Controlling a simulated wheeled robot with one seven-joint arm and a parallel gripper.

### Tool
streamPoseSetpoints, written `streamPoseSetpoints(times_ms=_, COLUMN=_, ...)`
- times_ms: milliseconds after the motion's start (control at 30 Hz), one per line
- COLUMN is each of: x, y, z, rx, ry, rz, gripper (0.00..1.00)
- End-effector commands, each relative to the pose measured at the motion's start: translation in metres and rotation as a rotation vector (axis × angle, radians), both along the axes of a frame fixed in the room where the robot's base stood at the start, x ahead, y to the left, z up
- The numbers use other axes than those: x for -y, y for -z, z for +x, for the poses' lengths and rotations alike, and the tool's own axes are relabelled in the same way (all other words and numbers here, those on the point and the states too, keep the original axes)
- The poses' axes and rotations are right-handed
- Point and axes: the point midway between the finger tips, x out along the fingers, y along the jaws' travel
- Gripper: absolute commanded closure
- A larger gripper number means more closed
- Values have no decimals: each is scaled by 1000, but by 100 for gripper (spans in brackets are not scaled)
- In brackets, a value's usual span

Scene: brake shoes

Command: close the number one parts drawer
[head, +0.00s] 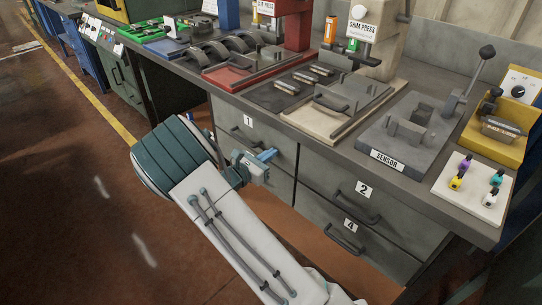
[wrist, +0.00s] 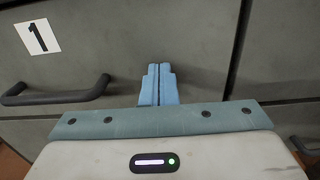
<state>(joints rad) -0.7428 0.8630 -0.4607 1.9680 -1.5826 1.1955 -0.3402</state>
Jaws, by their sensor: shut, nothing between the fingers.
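The number one drawer (head: 277,138) is a grey front under the bench, with a white "1" label and a dark bar handle. In the wrist view, its front (wrist: 110,30) fills the upper left, with the handle (wrist: 55,93) left of my fingers. My gripper (head: 270,155) is shut and empty, its blue fingers pointing at the drawer front, right of the handle. The fingertips also show in the wrist view (wrist: 159,68), close to the front; I cannot tell whether they touch it. The drawer looks nearly flush with the cabinet; a small gap cannot be ruled out.
Drawers labelled 2 (head: 345,192) and 4 (head: 335,228) are to the right, with protruding handles. The bench top above holds a shim press (head: 372,35), a sensor fixture (head: 405,135) and a red fixture (head: 240,70). Brown floor (head: 60,200) is open at left.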

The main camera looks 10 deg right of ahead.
Motion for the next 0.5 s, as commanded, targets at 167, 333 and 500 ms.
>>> streamPoseSetpoints(times_ms=167, x=6, y=-3, z=4, rx=7, ry=4, rz=-4, gripper=100)
streamPoseSetpoints(times_ms=333, x=3, y=-5, z=2, rx=8, ry=5, rz=-5, gripper=100)
streamPoseSetpoints(times_ms=500, x=-19, y=-6, z=-8, rx=6, ry=4, rz=-3, gripper=100)
